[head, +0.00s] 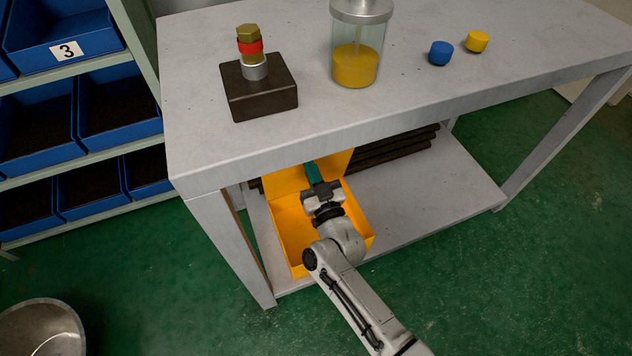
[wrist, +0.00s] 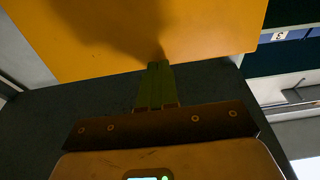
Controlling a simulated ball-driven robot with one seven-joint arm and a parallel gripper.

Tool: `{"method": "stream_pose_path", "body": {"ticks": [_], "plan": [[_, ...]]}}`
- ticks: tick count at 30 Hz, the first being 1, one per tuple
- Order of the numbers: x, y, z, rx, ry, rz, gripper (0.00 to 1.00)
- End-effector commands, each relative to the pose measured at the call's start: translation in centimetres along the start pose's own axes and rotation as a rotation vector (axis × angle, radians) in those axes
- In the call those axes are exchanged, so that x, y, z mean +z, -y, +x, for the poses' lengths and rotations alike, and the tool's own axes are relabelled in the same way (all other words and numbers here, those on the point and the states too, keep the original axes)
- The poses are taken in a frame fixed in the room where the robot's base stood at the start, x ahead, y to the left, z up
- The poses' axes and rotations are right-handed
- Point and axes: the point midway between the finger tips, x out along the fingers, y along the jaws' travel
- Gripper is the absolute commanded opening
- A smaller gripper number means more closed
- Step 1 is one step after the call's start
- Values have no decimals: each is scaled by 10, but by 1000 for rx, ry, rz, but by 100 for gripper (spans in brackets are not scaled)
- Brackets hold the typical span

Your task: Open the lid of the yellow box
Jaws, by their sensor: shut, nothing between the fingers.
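The yellow box (head: 361,207) stands on the lower shelf of the grey workbench, with its inside in view. Its lid (head: 284,183) is raised at the back, partly hidden by the tabletop edge. My gripper (head: 313,168) reaches over the box with its green fingers in front of the lid. In the wrist view the lid (wrist: 190,30) fills the upper part as a flat yellow panel. My gripper (wrist: 158,66) is shut and empty there, its fingertips at the panel's lower edge. I cannot tell whether they touch it.
The tabletop (head: 300,115) overhangs my gripper closely. On it stand a dark block (head: 260,97) with a bolt, a jar (head: 357,60), a blue cap (head: 440,53) and a yellow cap (head: 477,42). Dark pipes (head: 400,150) lie behind the box. The right of the shelf is clear.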

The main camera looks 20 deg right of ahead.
Motion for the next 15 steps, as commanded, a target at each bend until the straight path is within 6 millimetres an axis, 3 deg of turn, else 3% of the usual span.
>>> {"method": "stream_pose_path", "body": {"ticks": [15], "plan": [[-2,0,6,0,7,-1,0]]}}
